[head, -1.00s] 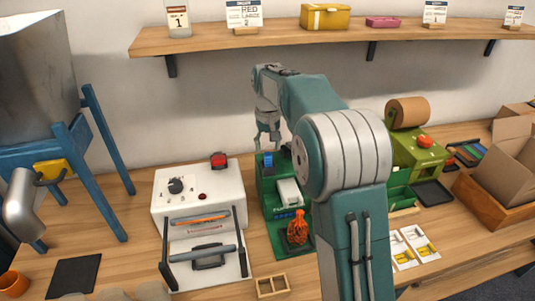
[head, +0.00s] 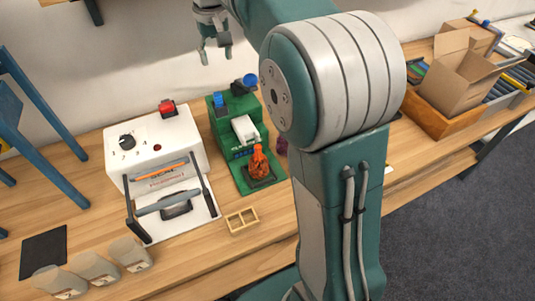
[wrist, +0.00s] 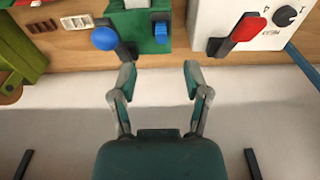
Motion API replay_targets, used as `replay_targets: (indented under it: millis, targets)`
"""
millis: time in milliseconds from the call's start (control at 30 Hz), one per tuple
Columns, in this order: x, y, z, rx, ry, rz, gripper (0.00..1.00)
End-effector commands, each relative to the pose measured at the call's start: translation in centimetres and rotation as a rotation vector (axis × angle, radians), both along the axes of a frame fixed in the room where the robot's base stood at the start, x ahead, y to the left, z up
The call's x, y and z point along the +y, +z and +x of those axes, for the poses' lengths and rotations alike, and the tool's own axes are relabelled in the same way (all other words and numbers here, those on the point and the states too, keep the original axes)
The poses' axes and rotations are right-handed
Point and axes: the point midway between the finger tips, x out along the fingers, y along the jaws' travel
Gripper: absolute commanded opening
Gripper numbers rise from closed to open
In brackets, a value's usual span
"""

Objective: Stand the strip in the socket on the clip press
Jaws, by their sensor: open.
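The green clip press (head: 222,130) stands on the table, with an orange net bag (head: 258,163) at its front. A small blue piece (head: 220,101), which looks like the strip, stands at the back of the press; it also shows in the wrist view (wrist: 161,33). The socket itself is hidden, so I cannot tell how deep the piece sits. A dark lever with a blue knob (wrist: 105,38) is beside it. My gripper (head: 215,52) is open and empty, above and behind the press; in the wrist view its fingers (wrist: 159,78) are apart from the blue piece.
The white sealer (head: 150,145) with a red knob (head: 168,107) stands left of the press. Brown (wrist: 42,27) and white (wrist: 78,22) segmented pieces lie on the table. A wooden divided tray (head: 242,220) is in front. Clear wall is behind my gripper.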

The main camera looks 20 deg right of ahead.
Motion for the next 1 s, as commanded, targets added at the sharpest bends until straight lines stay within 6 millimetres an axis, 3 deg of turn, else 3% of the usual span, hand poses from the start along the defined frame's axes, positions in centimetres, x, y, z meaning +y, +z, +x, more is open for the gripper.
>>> replay_targets:
  millis: [200, 467, 800, 1000]
  targets:
    - [0.0, 1.5, -6.4, -0.088, 0.000, 0.000, 0.61]
    - [0.0, 1.0, -14.2, -0.193, 0.000, 0.000, 0.61]
    - [0.0, -3.3, -23.8, -0.328, 0.000, 0.000, 0.61]
    - [0.0, -6.2, -27.3, -0.383, 0.000, 0.000, 0.61]
